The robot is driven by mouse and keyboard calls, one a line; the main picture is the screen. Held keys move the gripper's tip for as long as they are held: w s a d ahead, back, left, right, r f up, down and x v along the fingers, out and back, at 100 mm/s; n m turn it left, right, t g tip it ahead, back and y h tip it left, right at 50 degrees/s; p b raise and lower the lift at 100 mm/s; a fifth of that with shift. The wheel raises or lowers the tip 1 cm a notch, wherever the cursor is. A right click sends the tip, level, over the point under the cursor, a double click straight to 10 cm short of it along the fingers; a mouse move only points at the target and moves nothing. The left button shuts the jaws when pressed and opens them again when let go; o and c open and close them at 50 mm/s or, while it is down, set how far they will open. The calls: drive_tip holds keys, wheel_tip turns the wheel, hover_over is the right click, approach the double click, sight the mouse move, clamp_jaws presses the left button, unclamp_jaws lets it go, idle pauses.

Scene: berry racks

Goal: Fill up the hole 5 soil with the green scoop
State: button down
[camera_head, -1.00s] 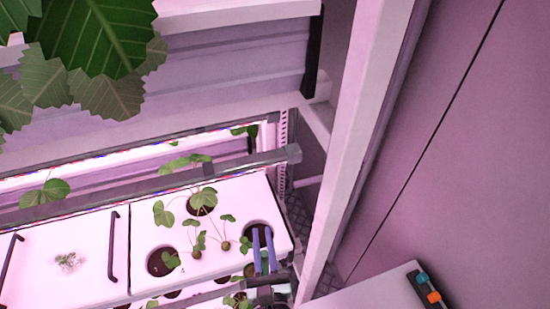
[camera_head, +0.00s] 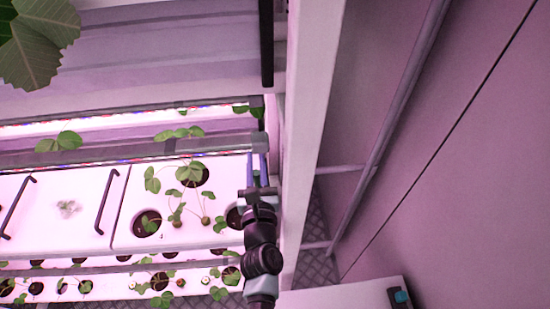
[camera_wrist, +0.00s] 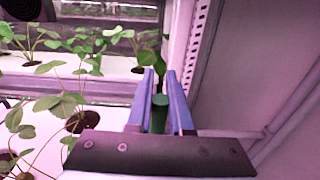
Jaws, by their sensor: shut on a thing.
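My gripper (camera_head: 257,168) has two blue fingers and is at the right end of the white planting panel (camera_head: 128,213). In the wrist view my gripper (camera_wrist: 160,92) is shut on the green scoop (camera_wrist: 159,113), seen as a dark green upright shape between the fingers. The scoop's bowl and any soil in it cannot be made out. The panel has dark round holes at the left (camera_head: 147,223), the back (camera_head: 196,178) and the right (camera_head: 234,217); my arm partly covers the right one. No number shows, so I cannot tell which is hole 5.
Strawberry plants (camera_head: 190,172) stand among the holes, with a lower row of plants in front. A grey rail (camera_head: 215,145) runs above the panel. A white post (camera_head: 312,130) stands close right of my arm. A white surface (camera_head: 345,296) lies at the bottom right.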

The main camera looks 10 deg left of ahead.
drive_tip(key=a+f+n+h+b, duration=0.1)
drive_tip(key=a+f+n+b, duration=0.2)
drive_tip(key=a+f+n, duration=0.2)
drive_tip(key=s+a+f+n+g+h+b, duration=0.1)
drive_tip(key=a+f+n+h+b, duration=0.1)
drive_tip(key=a+n, duration=0.7)
drive_tip(key=shift+a+f+n+g+b, duration=0.35)
drive_tip(key=shift+a+f+b, duration=0.45)
drive_tip(key=shift+f, duration=0.55)
drive_tip(key=d+r+m+t+y+p, duration=0.1)
drive_tip(key=d+r+m+y+p, duration=0.2)
drive_tip(key=d+r+m+p, duration=0.3)
drive_tip(key=shift+w+d+r+m+t, duration=0.4)
drive_tip(key=shift+d+r+m, duration=1.75)
drive_tip(key=shift+d+m, duration=2.15)
drive_tip(key=shift+a, duration=0.2)
